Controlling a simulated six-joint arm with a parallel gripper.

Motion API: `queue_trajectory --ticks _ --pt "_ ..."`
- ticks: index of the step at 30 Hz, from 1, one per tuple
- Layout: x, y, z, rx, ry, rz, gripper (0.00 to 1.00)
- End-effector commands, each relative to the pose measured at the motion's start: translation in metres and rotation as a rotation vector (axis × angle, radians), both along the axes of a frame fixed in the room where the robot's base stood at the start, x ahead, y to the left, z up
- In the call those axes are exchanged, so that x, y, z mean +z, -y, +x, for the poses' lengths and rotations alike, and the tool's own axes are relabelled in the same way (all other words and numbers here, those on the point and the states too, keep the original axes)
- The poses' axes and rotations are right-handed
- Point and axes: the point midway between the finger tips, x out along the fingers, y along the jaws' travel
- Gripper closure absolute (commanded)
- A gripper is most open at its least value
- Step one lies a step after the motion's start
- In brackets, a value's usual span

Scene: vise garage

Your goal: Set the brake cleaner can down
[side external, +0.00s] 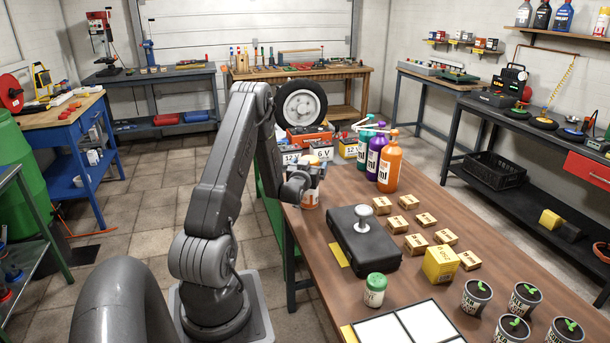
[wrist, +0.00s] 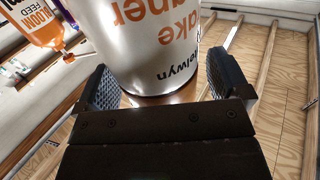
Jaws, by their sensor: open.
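The brake cleaner can (wrist: 150,45) is a white and orange can that fills the upper middle of the wrist view, its lettering upside down there. In the side view the can (side external: 310,202) is mostly hidden behind my gripper, at the far left corner of the brown table (side external: 330,289). It appears to stand on the table, but its base is hard to make out. My gripper (wrist: 165,85) is open, with one pad on each side of the can. The pads lie very close to the can's sides; I cannot tell whether they touch.
Orange (side external: 389,165), purple (side external: 375,154) and teal bottles with pumps stand just right of the can. A black case (side external: 362,240), several small boxes (side external: 409,202), a green-lidded jar (side external: 375,290) and plant pots (side external: 476,298) occupy the table. Battery boxes (side external: 308,140) are behind.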

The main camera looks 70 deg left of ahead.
Motion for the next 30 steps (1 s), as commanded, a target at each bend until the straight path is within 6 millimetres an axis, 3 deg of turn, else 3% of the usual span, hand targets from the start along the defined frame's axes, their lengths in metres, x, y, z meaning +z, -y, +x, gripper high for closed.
queue_trajectory --ticks 12,21,26,30 --pt "-0.001 0.067 -0.045 0.0 -0.003 -0.004 0.05" --pt "0.0 0.096 -0.063 -0.002 -0.003 -0.003 0.05" --pt "0.016 0.11 -0.039 -0.063 -0.038 -0.039 0.05" --pt "0.045 0.149 0.005 -0.185 -0.129 -0.127 0.05"
